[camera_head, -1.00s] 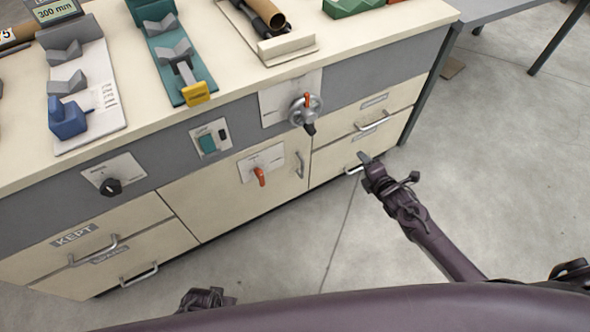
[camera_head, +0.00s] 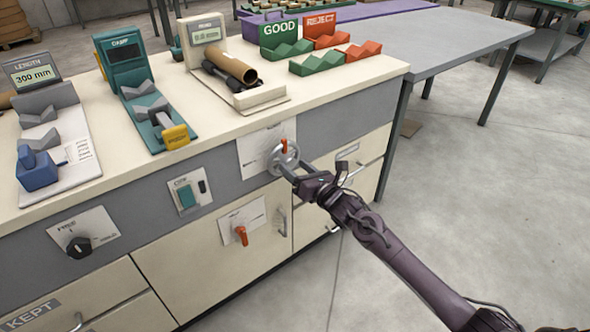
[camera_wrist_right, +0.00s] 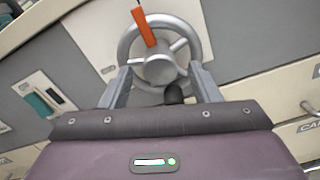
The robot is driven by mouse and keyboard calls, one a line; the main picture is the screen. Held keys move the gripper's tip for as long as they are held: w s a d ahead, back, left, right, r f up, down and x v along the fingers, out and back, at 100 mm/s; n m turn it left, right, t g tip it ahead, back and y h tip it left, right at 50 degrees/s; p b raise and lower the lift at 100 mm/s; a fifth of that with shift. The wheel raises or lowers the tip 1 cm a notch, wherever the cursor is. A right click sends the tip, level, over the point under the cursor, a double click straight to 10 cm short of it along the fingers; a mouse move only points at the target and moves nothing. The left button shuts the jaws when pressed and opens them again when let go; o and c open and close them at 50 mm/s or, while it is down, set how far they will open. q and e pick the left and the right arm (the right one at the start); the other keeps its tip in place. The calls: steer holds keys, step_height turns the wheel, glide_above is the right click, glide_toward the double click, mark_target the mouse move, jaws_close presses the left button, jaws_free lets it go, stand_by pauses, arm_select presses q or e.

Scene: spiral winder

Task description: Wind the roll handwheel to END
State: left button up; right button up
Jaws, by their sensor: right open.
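The roll handwheel (camera_head: 284,157) is a grey spoked wheel with an orange marker at its top, mounted on a white plate on the bench front. It fills the upper middle of the right wrist view (camera_wrist_right: 158,62), with a dark knob (camera_wrist_right: 174,93) at its lower rim. My right gripper (camera_head: 290,174) is at the wheel's lower edge. In the right wrist view its two fingers (camera_wrist_right: 163,84) stand apart on either side of the dark knob, with gaps showing. I cannot tell whether they touch it. The END mark is too small to read. My left gripper is out of view.
An orange-red lever (camera_head: 241,236), a green switch (camera_head: 186,196) and a black knob (camera_head: 79,247) sit on the bench front. Drawer handles lie below and right of the wheel. Fixtures and green GOOD cradles (camera_head: 287,50) stand on top. The floor at right is open.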

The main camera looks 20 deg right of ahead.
steer(key=shift+w+a, duration=0.15)
steer(key=shift+w, duration=0.15)
steer(key=c, duration=1)
